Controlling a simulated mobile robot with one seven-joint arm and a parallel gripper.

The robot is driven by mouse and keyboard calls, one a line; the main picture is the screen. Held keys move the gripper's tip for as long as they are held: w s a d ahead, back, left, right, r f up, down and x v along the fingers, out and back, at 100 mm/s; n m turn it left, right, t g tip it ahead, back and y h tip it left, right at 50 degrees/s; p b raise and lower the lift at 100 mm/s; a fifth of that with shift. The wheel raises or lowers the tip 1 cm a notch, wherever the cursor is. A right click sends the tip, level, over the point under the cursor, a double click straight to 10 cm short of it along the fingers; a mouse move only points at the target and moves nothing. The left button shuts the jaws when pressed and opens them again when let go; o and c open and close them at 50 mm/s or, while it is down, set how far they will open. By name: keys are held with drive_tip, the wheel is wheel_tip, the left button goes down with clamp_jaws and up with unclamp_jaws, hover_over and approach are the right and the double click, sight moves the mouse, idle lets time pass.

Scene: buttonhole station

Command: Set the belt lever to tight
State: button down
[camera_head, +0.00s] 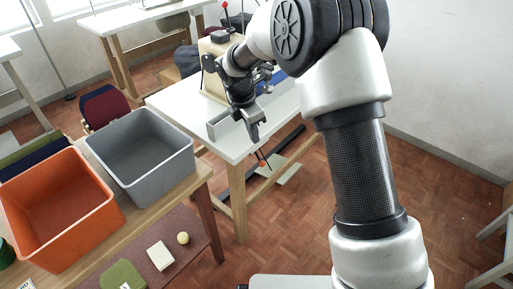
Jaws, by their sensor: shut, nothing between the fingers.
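My gripper (255,138) is shut and empty. It points down by the front edge of the white-topped buttonhole table (232,148). A thin dark rod with a red knob (262,163) shows just below the gripper, under the table edge. I cannot tell whether the fingertips touch it. A beige machine (212,52) stands on the table, partly hidden behind my arm. Another red knob (224,4) shows above it. No label is readable, so I cannot tell which of these is the belt lever or how it is set.
A grey bin (128,178) and an orange bin (97,240) stand on a wooden table at left. A dark red chair (103,106) is behind them. Another white table (140,18) is at the back. The parquet floor at front right is mostly clear.

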drive_tip(key=n, duration=0.2)
approach(262, 164)
drive_tip(key=a+r, duration=0.1)
drive_tip(key=s+a+r, duration=0.1)
drive_tip(key=shift+a+r, duration=0.3)
drive_tip(key=shift+a, duration=0.1)
drive_tip(key=b+x, duration=0.3)
drive_tip(key=x, duration=0.7)
drive_tip(key=shift+d+r, duration=0.15)
drive_tip(key=shift+d, duration=0.1)
drive_tip(key=shift+w+d+r+n+p, duration=0.15)
drive_tip(key=shift+w+d+n+p, duration=0.05)
drive_tip(key=shift+d+n+p, duration=0.85)
drive_tip(key=w+d+n+y+p, duration=0.1)
drive_tip(key=w+d+n+p, duration=0.4)
drive_tip(key=n+p, duration=0.1)
drive_tip(key=shift+f+t+y, duration=0.2)
drive_tip(key=shift+t+y, duration=0.1)
drive_tip(key=shift+t, duration=0.1)
